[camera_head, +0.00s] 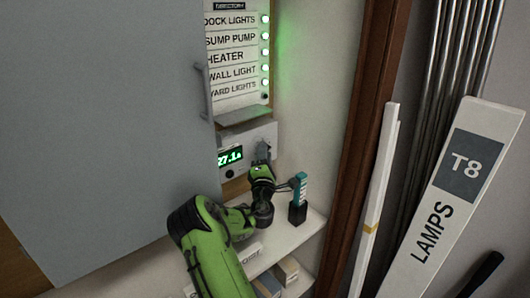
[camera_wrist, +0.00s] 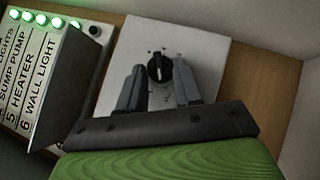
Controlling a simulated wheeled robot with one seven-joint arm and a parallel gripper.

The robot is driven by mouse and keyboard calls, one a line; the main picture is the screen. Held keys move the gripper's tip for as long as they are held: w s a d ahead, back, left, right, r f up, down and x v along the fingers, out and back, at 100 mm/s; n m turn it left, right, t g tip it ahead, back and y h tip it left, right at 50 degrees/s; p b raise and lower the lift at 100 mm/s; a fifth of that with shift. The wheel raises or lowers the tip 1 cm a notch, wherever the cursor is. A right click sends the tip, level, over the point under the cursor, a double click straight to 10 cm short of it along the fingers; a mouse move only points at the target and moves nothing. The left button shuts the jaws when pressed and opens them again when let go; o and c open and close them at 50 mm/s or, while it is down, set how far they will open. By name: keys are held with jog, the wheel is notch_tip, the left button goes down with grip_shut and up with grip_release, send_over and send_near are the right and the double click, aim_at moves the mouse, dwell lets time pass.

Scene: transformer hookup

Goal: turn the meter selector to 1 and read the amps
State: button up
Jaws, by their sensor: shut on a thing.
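The meter is a pale panel with a green lit display (camera_head: 230,156) that looks like 27.1 with a small unit letter after it. Its selector (camera_wrist: 159,67) is a round black knob on the white plate in the wrist view. My gripper (camera_head: 262,152) is at the right part of the meter panel in the head view. In the wrist view my gripper (camera_wrist: 159,76) has one grey finger on each side of the knob and is shut on it. The position marks round the knob are too small to read. In the head view my gripper hides the knob.
A directory (camera_head: 232,60) with lit green lamps is above the meter, with a small ledge (camera_head: 244,114) between. A grey door (camera_head: 110,110) stands open at left. A teal device (camera_head: 300,190) stands on the shelf (camera_head: 290,240) below. A LAMPS T8 box (camera_head: 455,190) leans at right.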

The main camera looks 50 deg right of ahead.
jog(key=m+g+y+p, duration=0.1)
jog(key=m+p, duration=0.1)
jog(key=p, duration=0.6)
jog(key=r+m+g+y+p, duration=0.1)
jog(key=m+g+y+p, duration=0.1)
jog(key=p, duration=0.5)
jog(key=shift+r+m+p, duration=0.2)
jog(key=shift+m+p, duration=0.2)
jog(key=shift+m, duration=0.3)
jog(key=shift+f+y, duration=0.15)
jog(key=shift+y, duration=0.15)
jog(key=shift+a, duration=0.1)
jog(key=o, duration=1)
jog(key=shift+o, duration=0.2)
